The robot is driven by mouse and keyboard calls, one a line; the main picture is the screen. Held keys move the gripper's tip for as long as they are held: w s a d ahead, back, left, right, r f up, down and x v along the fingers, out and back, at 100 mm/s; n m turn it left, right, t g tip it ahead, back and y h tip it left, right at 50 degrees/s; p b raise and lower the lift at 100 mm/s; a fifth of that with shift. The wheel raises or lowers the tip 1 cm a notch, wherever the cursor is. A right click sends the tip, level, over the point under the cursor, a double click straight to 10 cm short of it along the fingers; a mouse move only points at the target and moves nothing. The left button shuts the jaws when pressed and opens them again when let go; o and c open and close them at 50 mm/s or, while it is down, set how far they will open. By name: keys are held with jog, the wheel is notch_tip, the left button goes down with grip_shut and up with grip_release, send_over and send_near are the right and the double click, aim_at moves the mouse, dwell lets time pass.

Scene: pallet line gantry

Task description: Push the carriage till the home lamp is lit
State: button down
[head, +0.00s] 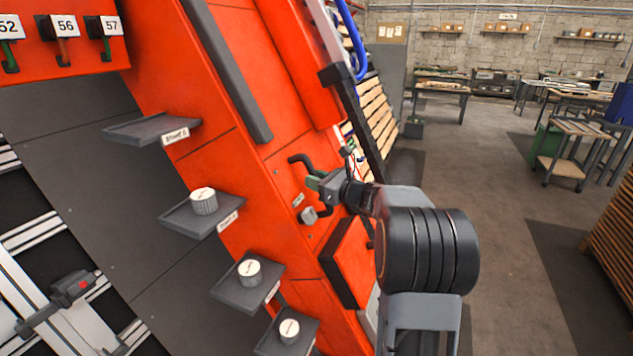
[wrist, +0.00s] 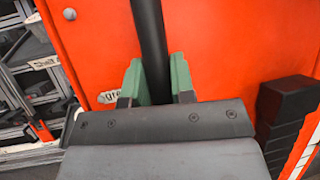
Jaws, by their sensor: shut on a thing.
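My gripper (head: 317,182) is at the orange panel in the middle of the head view. Its green fingers are shut on a black handle (head: 299,160) that sticks out of the panel. In the wrist view the dark bar of the handle (wrist: 151,40) runs between the two green fingers (wrist: 156,85). I cannot make out a home lamp.
Dark shelves stick out from the orange frame left of my arm, some bearing round knobs (head: 204,201). Tags 52, 56 and 57 hang over small levers (head: 65,45) at the upper left. The floor (head: 480,200) at right is open, with workbenches (head: 570,150) beyond.

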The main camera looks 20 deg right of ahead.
jog(key=shift+s+a+f, duration=0.25)
jog(key=shift+a+f, duration=0.15)
jog(key=shift+s+a+r, duration=0.2)
jog(key=shift+s+a, duration=0.1)
jog(key=shift+a, duration=0.05)
jog(key=c, duration=1.1)
grip_release()
jog(key=shift+s+a+r, duration=0.1)
jog(key=shift+s+a, duration=0.1)
jog(key=shift+a, duration=0.1)
jog(key=shift+c, duration=0.2)
jog(key=shift+o, duration=0.6)
jog(key=shift+w+d, duration=0.1)
jog(key=shift+o, duration=0.3)
jog(key=shift+d+r, duration=0.1)
jog(key=shift+d, duration=0.2)
jog(key=b+v, duration=0.3)
jog(key=v, duration=1)
jog(key=shift+s, duration=0.4)
jog(key=shift+d, duration=0.1)
